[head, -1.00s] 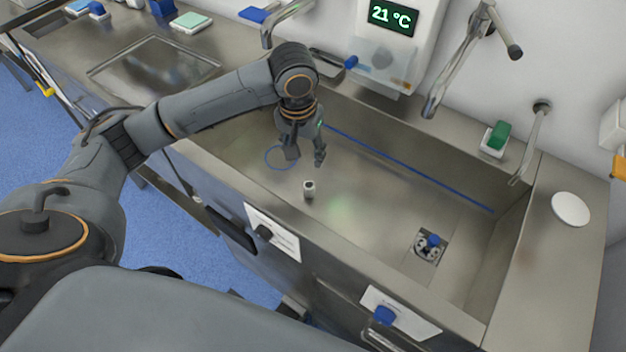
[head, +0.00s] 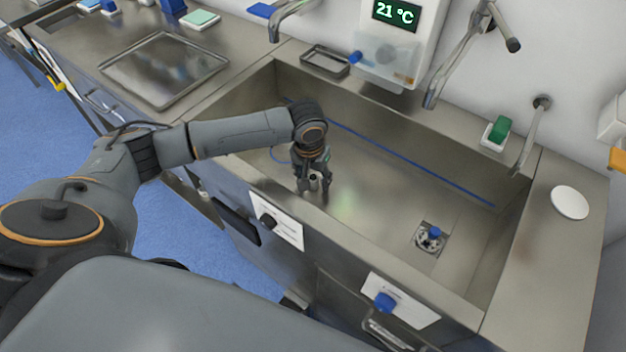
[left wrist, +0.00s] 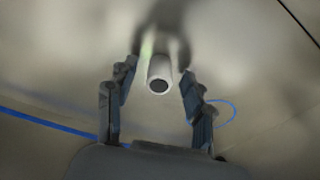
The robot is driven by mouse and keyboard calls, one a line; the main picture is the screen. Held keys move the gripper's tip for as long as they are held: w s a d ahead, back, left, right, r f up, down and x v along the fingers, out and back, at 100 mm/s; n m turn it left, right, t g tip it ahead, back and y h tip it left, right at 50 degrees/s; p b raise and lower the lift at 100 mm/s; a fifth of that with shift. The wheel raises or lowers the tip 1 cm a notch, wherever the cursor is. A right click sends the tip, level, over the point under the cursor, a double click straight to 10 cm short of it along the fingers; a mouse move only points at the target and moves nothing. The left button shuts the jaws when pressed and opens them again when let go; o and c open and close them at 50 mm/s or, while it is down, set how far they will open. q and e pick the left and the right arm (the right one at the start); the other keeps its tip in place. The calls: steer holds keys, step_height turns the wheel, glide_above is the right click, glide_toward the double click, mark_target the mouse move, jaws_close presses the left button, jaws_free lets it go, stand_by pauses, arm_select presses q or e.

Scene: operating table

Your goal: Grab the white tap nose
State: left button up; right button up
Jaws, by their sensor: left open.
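The white tap nose (left wrist: 159,72) is a small white cylinder with a dark hole in its end. It stands on the sink floor near the front wall. In the head view the tap nose (head: 313,179) is partly hidden by my gripper. My left gripper (head: 313,192) is low in the sink, around the tap nose. In the left wrist view the open fingers of my left gripper (left wrist: 156,72) stand on either side of it, with a gap on both sides. My right gripper is not in view.
Taps (head: 460,55) hang above the back. The sink floor right of my gripper is clear.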

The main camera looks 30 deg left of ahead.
arm_select(q)
steer(key=shift+c, duration=0.2)
steer(key=c, duration=1)
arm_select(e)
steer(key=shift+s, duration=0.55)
